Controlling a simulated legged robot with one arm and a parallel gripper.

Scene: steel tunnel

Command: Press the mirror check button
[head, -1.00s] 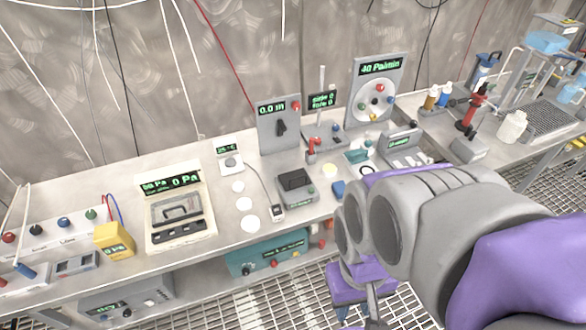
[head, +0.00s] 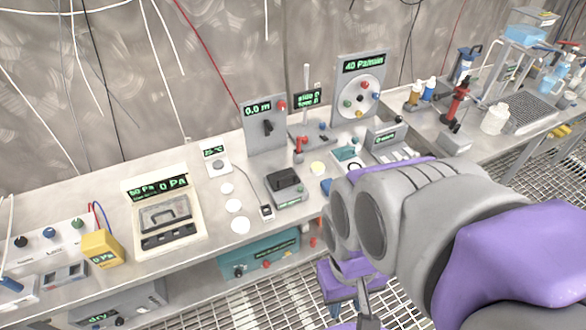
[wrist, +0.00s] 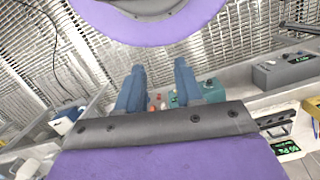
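No button in view has a readable label naming it a mirror check. Candidate buttons show on the bench in the head view: a round panel (head: 360,98) with several coloured buttons, under a "40 Pa/min" display, and a grey upright panel (head: 264,128) with a red button, a black knob and a "0.0 m" display. My gripper (wrist: 160,66) shows in the wrist view with its two blue-grey fingers apart and nothing between them. It points toward the bench's lower shelf and floor grating, clear of any button. In the head view my arm hides part of the bench front.
A beige pressure device (head: 165,218) and a yellow meter (head: 102,248) stand on the bench's left. A teal box (head: 262,255) sits on the lower shelf. Bottles and a red stand (head: 458,105) are at the right. Floor grating lies in front.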

